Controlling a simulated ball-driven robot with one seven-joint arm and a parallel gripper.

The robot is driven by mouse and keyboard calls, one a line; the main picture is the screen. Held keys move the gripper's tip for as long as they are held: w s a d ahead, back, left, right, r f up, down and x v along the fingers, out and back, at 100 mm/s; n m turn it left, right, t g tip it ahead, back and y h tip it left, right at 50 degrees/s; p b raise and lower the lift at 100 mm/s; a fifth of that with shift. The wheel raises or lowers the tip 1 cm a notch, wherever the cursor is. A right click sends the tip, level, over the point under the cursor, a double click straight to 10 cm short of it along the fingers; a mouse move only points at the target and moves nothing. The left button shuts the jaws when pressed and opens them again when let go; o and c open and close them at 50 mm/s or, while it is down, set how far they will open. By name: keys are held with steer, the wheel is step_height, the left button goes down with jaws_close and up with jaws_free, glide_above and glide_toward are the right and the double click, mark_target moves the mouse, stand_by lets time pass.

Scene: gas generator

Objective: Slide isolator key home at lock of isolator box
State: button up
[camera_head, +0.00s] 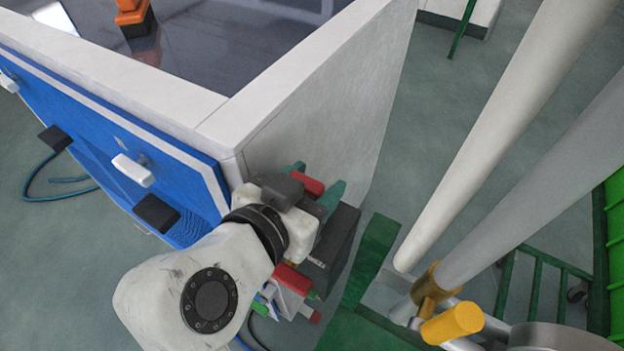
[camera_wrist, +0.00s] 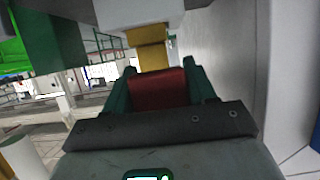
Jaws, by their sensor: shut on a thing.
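My gripper (camera_head: 314,183) has its teal fingers closed on the sides of a red block, which I take to be the isolator key (camera_head: 306,184). In the wrist view the red key (camera_wrist: 158,89) sits between the fingertips (camera_wrist: 160,82). A yellow piece (camera_wrist: 150,48), perhaps the lock, is directly beyond the key, below a pale grey body (camera_wrist: 138,12). I cannot tell whether key and yellow piece touch. In the head view a dark box (camera_head: 343,240), possibly the isolator box, stands beside the pale wall, partly hidden by my gripper. Its lock is not visible there.
A pale-walled enclosure (camera_head: 330,95) with a blue front panel (camera_head: 100,150) stands close at left. Green framework (camera_head: 370,262) and thick pale pipes (camera_head: 500,140) with a yellow fitting (camera_head: 452,322) stand at right. Floor is open between wall and pipes.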

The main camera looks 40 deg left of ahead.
steer(key=shift+f, duration=0.35)
steer(key=o, duration=1.2)
steer(key=shift+c, duration=0.2)
steer(key=v, duration=1)
steer(key=shift+s+b, duration=0.35)
steer(key=shift+s, duration=0.05)
steer(key=shift+d+r, duration=0.1)
steer(key=shift+r, duration=0.05)
